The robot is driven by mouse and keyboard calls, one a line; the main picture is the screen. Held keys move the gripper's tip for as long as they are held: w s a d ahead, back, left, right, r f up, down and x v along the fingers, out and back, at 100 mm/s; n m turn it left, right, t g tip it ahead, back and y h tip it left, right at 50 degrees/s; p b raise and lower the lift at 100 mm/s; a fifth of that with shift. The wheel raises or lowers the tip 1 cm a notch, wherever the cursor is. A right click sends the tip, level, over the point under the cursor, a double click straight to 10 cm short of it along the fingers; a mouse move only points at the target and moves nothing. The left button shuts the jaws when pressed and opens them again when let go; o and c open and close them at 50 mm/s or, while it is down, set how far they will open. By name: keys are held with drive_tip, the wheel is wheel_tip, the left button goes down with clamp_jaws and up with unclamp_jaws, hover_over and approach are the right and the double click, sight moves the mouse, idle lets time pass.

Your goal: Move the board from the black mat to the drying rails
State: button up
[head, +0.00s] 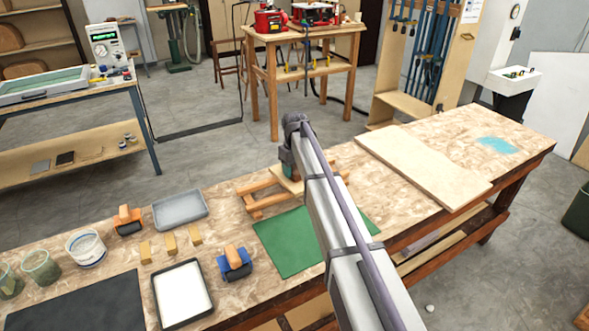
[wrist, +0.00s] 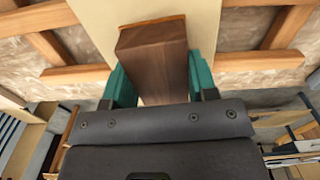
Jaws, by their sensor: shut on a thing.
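A pale flat panel (wrist: 150,10) lies behind the brown board in the wrist view, across the rails (wrist: 78,74). Whether the brown board touches it or the rails, I cannot tell. The black mat (head: 85,305) at the lower left is bare in its visible part.
A green mat (head: 285,245) lies in front of the rails, partly behind my arm. A large pale panel (head: 420,165) lies to the right. Grey tray (head: 180,209), white-filled tray (head: 183,293), rollers, small blocks and tubs stand on the left.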

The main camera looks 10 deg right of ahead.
drive_tip(key=shift+f+b, duration=0.45)
drive_tip(key=shift+b, duration=0.05)
idle(0.3)
drive_tip(key=o, duration=1.4)
wheel_tip(320, 180, up, 7)
drive_tip(key=p, duration=0.7)
drive_tip(key=shift+r, duration=0.2)
drive_tip(key=shift+f, duration=0.1)
drive_tip(key=s+m, duration=0.1)
drive_tip(key=s, duration=1)
drive_tip(key=s+m, duration=0.2)
drive_tip(key=s, duration=1)
drive_tip(key=s+m, duration=0.1)
drive_tip(key=s, duration=1.1)
drive_tip(key=shift+s+d+m, duration=0.25)
drive_tip(key=shift+d+m, duration=0.05)
